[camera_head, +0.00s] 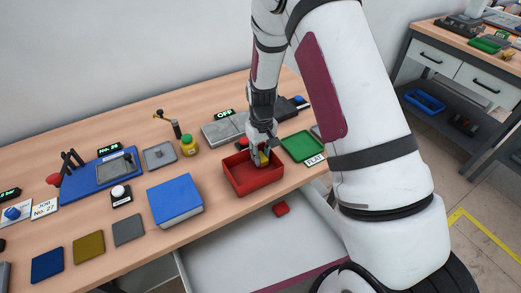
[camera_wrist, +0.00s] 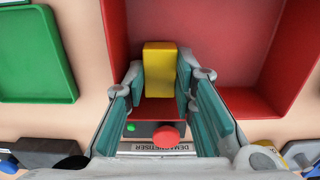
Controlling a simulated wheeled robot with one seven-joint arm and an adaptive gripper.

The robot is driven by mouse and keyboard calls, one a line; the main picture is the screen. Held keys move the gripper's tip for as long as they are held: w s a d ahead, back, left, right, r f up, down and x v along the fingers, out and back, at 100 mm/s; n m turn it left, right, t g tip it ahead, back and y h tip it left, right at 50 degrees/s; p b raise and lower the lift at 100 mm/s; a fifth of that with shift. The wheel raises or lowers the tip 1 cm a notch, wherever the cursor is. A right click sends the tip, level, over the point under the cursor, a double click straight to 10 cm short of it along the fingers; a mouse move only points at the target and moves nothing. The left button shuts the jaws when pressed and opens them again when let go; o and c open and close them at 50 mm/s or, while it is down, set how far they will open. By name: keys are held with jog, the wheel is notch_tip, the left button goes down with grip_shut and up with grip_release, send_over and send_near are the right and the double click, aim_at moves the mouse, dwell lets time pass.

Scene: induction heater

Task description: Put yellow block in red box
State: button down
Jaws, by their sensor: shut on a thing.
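The yellow block (camera_head: 264,157) is held between the fingers of my gripper (camera_head: 260,160). In the wrist view the block (camera_wrist: 160,68) stands between the teal finger pads of my gripper (camera_wrist: 160,82). The red box (camera_head: 255,185) is an open tray on the wooden bench, and my fingertips and the block are over its inside. In the wrist view the red box (camera_wrist: 235,35) fills the area behind the block. Whether the block touches the box floor cannot be told.
A green tray (camera_head: 302,146) lies right of the box, with a label at the bench edge. A blue block-like box (camera_head: 175,200) stands to the left. A demagnetiser with a red button (camera_wrist: 166,137) is close to the box. A small red piece (camera_head: 281,209) lies below the bench top.

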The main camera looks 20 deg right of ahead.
jog(key=shift+f, duration=0.3)
jog(key=c, duration=1.2)
grip_release()
jog(key=shift+c, duration=0.2)
jog(key=shift+r, duration=0.15)
notch_tip(320, 180, up, 12)
